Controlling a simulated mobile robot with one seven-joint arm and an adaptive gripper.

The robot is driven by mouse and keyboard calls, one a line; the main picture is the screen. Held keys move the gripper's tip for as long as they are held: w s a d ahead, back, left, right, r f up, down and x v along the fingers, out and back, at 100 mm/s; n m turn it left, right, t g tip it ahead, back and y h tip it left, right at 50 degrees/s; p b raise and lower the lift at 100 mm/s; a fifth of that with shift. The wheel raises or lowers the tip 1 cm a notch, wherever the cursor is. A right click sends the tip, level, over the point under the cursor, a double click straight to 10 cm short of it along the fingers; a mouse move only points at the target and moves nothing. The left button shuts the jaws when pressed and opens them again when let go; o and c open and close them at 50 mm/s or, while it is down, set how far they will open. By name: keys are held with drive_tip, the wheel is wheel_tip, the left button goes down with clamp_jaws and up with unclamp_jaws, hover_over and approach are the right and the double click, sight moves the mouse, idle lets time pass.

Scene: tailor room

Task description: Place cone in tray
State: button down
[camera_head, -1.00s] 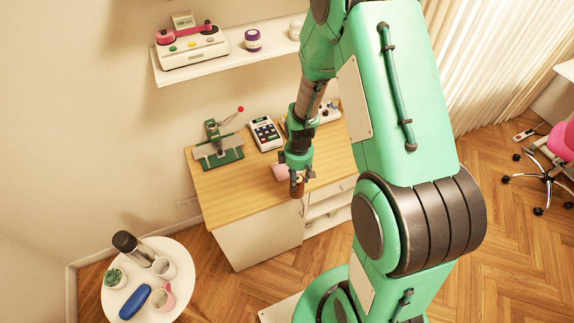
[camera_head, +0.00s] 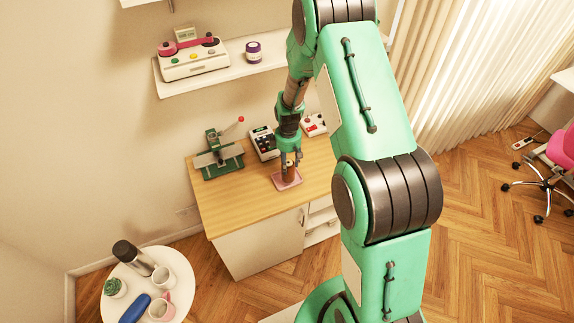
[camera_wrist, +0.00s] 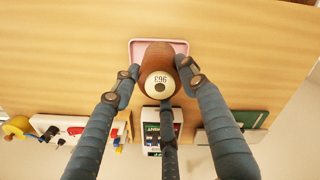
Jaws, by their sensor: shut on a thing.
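The cone (camera_wrist: 154,56) is brown with a round pale numbered end facing the wrist camera. My gripper (camera_wrist: 160,80) is shut on it, with fingers around its sides. In the head view my gripper (camera_head: 289,157) points down and the cone (camera_head: 288,174) hangs below it, upright or nearly so. The pink tray (camera_head: 295,182) lies flat on the wooden desk right below the cone. It also shows in the wrist view (camera_wrist: 182,44), partly hidden behind the cone. I cannot tell whether the cone's lower end touches the tray.
A white device with red parts (camera_head: 313,125) is at the back right. The desk's front left is clear. A wall shelf (camera_head: 205,78) hangs above.

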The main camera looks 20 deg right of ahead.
drive_tip(key=shift+w+d, duration=0.1)
drive_tip(key=shift+w, duration=0.45)
drive_tip(key=shift+w, duration=0.15)
drive_tip(key=shift+w, duration=0.25)
drive_tip(key=shift+f, duration=1.8)
drive_tip(key=shift+f, duration=0.2)
drive_tip(key=c, duration=1)
unclamp_jaws()
drive_tip(key=shift+r+p, duration=0.25)
drive_tip(key=shift+p, duration=0.05)
wheel_tip(320, 180, up, 12)
drive_tip(key=shift+f, duration=0.1)
